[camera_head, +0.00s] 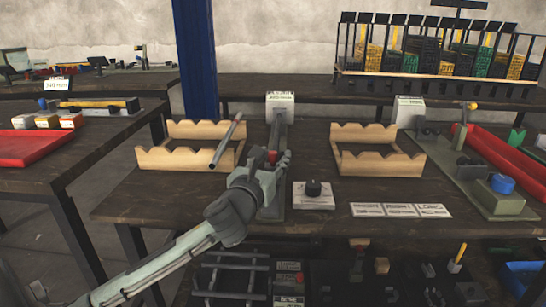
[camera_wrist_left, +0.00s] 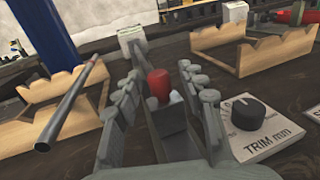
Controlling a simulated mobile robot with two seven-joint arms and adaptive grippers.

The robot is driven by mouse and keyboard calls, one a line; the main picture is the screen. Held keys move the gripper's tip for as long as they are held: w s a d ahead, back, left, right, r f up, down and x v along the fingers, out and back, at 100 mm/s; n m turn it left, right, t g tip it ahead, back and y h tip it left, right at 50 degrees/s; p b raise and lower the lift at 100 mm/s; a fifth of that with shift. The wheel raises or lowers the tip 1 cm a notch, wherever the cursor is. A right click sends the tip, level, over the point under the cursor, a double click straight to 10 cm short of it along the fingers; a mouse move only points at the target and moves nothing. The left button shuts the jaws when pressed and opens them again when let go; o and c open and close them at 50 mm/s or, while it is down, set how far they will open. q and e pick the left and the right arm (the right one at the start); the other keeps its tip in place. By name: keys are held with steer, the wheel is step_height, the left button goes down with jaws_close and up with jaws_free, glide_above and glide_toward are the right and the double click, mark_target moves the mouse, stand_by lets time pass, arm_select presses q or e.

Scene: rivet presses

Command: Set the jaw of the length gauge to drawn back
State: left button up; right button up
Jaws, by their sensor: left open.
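The length gauge (camera_head: 278,130) is a narrow rail running front to back on the bench, with a white label block at its far end. In the left wrist view its jaw is a grey block with a red knob (camera_wrist_left: 159,84) on top. My left gripper (camera_head: 277,165) is open over the rail. In the left wrist view, its fingers (camera_wrist_left: 160,100) stand on either side of the red knob, apart from it as far as I can see. In the head view the gripper hides most of the jaw. My right gripper is not in view.
A trim dial (camera_head: 313,190) stands just right of the gauge. Wooden racks stand to the left (camera_head: 190,159) and right (camera_head: 372,165); a grey tube (camera_head: 227,142) leans on the left one. Label cards (camera_head: 400,210) lie at front right. A blue post (camera_head: 197,60) rises behind.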

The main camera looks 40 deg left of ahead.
arm_select(q)
steer(key=shift+w, duration=0.1)
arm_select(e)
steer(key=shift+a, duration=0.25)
arm_select(q)
jaws_close()
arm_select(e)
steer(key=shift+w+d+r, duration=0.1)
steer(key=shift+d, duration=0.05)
